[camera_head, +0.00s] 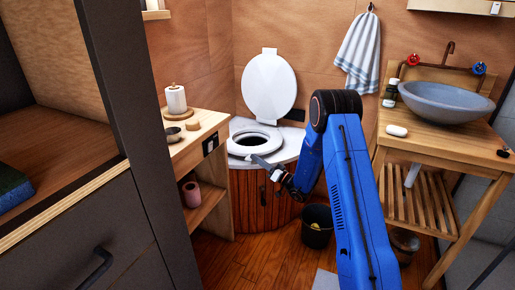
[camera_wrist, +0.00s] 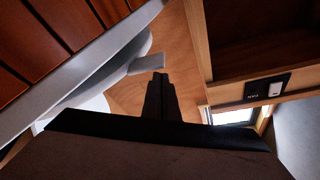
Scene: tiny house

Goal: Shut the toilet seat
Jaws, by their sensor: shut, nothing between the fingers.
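The toilet's white round lid (camera_head: 269,86) stands upright at the back, leaning toward the wall. The white seat ring (camera_head: 254,139) lies flat on the grey top of the wood-sided toilet (camera_head: 262,200), with the dark opening showing. My gripper (camera_head: 266,166) is in front of the seat, low at the toilet's front edge, apart from the raised lid. In the wrist view my gripper (camera_wrist: 159,78) shows as dark fingers closed together, with nothing held. The toilet's pale rim (camera_wrist: 95,72) and wooden slats (camera_wrist: 45,45) are at the left there. Whether the fingertips touch the rim is unclear.
A wooden shelf unit (camera_head: 205,130) with a paper roll (camera_head: 176,99) stands left of the toilet. A washstand with a grey basin (camera_head: 446,101) is at the right. A black bin (camera_head: 317,225) is on the floor. A towel (camera_head: 359,52) hangs behind.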

